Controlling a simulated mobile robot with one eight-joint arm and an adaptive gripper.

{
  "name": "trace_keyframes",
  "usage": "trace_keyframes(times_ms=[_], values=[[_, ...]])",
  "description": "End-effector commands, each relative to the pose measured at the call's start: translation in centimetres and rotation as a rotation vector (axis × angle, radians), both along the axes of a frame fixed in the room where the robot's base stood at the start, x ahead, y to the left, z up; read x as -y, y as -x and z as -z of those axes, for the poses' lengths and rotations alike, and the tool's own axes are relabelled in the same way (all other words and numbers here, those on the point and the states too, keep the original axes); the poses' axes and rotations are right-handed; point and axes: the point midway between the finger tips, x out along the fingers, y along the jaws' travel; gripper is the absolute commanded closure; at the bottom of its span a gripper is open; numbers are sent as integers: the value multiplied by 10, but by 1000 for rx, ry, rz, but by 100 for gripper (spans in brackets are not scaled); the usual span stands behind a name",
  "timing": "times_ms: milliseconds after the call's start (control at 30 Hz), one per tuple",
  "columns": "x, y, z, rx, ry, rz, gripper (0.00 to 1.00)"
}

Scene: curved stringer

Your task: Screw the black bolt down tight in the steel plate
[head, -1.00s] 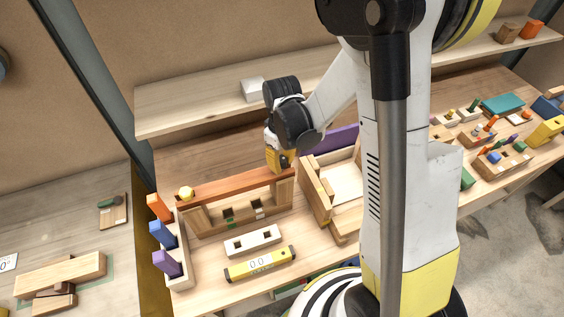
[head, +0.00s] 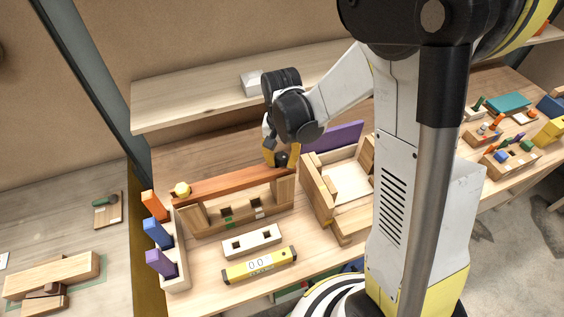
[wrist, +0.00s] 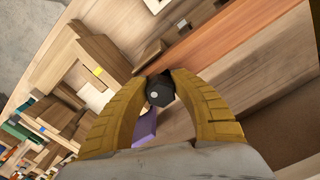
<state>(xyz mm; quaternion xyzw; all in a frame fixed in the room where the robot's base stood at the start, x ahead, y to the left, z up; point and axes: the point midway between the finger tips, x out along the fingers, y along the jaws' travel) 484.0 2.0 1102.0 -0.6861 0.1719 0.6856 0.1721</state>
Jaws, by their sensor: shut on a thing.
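The black bolt (wrist: 160,92) shows its hexagonal head between the yellow fingertips of my gripper (wrist: 158,88) in the wrist view. My gripper is shut on the head. In the head view, my gripper (head: 281,160) holds the dark bolt head (head: 282,159) at the right end of a reddish-brown wooden beam (head: 225,183). The bolt's shank is hidden, and I cannot tell how deep it sits. I cannot make out a steel plate in either view.
An open wooden box (head: 318,195) with a purple panel (head: 333,138) stands close to the right. A yellow level (head: 258,266) and a white holed block (head: 251,241) lie in front.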

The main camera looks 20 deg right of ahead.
Motion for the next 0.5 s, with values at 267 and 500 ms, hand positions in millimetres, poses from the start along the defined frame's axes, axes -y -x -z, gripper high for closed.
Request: trace_keyframes(times_ms=[267, 500], values=[[-1, 0, 5, 0, 0, 369, 100], [-1, 0, 4, -1, 0, 389, 100]])
